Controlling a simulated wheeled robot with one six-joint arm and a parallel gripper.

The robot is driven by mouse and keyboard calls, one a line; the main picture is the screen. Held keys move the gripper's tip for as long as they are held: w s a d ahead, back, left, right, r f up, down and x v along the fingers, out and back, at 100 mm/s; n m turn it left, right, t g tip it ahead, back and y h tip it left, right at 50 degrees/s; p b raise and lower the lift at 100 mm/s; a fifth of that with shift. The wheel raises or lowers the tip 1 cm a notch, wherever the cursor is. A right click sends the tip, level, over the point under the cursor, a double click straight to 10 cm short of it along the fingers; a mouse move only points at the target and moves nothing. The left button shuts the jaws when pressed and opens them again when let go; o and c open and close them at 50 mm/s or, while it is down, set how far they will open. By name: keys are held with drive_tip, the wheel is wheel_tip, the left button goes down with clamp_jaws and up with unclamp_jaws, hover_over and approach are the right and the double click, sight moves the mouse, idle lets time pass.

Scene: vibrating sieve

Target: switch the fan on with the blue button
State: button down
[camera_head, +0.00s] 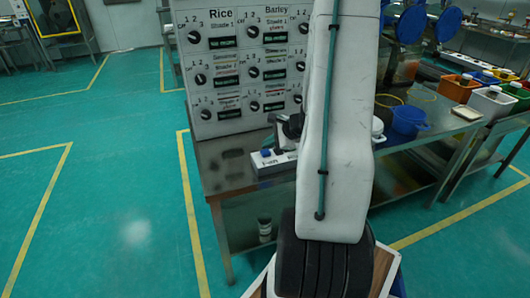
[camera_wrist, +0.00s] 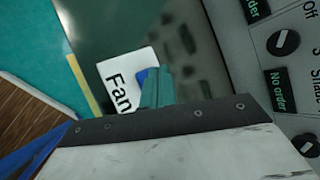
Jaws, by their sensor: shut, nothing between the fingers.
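A white switch box labelled "Fan" (camera_head: 275,163) sits at the near edge of the metal table, left of my arm. Its blue button (camera_head: 265,153) shows on the left part of the box. In the wrist view the white "Fan" box (camera_wrist: 115,72) lies beyond my gripper (camera_wrist: 157,88), whose teal fingers are shut and empty. The fingers overlap the blue button (camera_wrist: 142,75) and hide part of it. I cannot tell whether they touch it. In the head view my arm hides the right part of the box.
A large panel with several dials (camera_head: 240,60), marked "Rice" and "Barley", stands behind the box on the metal table (camera_head: 225,170). A blue bucket (camera_head: 408,120) stands to the right. Green floor is open at the left.

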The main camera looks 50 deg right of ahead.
sight(269, 152)
drive_tip(key=shift+f, duration=0.15)
drive_tip(key=shift+f, duration=0.3)
drive_tip(key=shift+f, duration=0.45)
idle(0.6)
drive_tip(key=shift+r, duration=0.9)
drive_tip(key=shift+r, duration=2.5)
